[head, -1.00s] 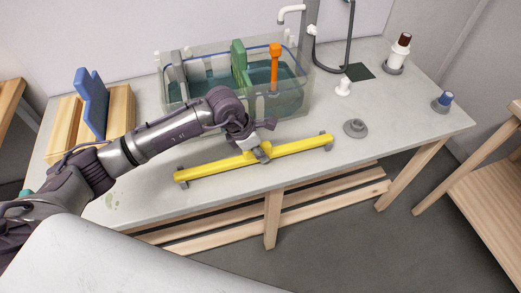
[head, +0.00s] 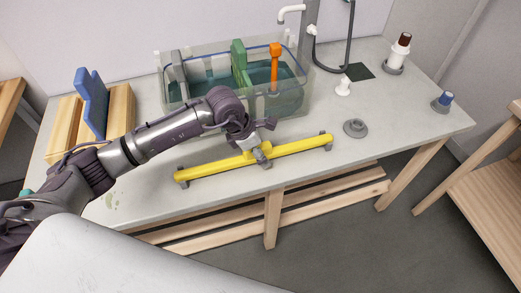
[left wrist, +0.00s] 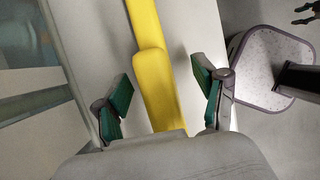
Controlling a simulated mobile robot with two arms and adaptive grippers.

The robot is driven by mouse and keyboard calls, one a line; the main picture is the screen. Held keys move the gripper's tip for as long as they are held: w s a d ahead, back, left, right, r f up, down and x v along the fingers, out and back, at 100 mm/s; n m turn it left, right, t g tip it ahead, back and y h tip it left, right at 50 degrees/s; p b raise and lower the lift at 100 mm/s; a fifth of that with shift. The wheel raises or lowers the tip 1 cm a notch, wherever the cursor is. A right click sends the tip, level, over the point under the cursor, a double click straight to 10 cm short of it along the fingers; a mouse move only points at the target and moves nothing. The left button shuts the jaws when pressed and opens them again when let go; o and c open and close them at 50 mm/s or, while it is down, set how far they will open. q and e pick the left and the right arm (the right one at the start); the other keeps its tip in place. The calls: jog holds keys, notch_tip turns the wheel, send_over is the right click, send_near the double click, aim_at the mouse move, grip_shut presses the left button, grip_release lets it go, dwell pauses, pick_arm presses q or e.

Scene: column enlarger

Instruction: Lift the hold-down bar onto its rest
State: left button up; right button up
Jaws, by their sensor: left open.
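The yellow hold-down bar (head: 210,166) lies lengthwise near the table's front edge, with small grey supports at its ends. My left gripper (head: 260,150) is at the bar's middle and hides part of it. In the left wrist view, the open green-padded fingers of my left gripper (left wrist: 166,88) stand on either side of the yellow bar (left wrist: 155,85), with gaps showing on both sides. A dark claw-like shape at that view's upper right edge looks like my right gripper (left wrist: 303,14), too small to read. I cannot make out the bar's rest.
Behind the bar stands a clear tank (head: 290,103) of liquid with an orange handle (head: 275,65). A grey round knob (head: 355,128) is just right of the bar. A wooden rack with a blue panel (head: 92,103) is at left. The table's front right is clear.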

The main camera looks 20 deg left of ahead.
pick_arm(q)
jog(key=shift+r, duration=0.2)
jog(key=shift+p+v, duration=1.3)
jog(key=shift+v, duration=0.8)
jog(key=v, duration=1.2)
dwell(0.4)
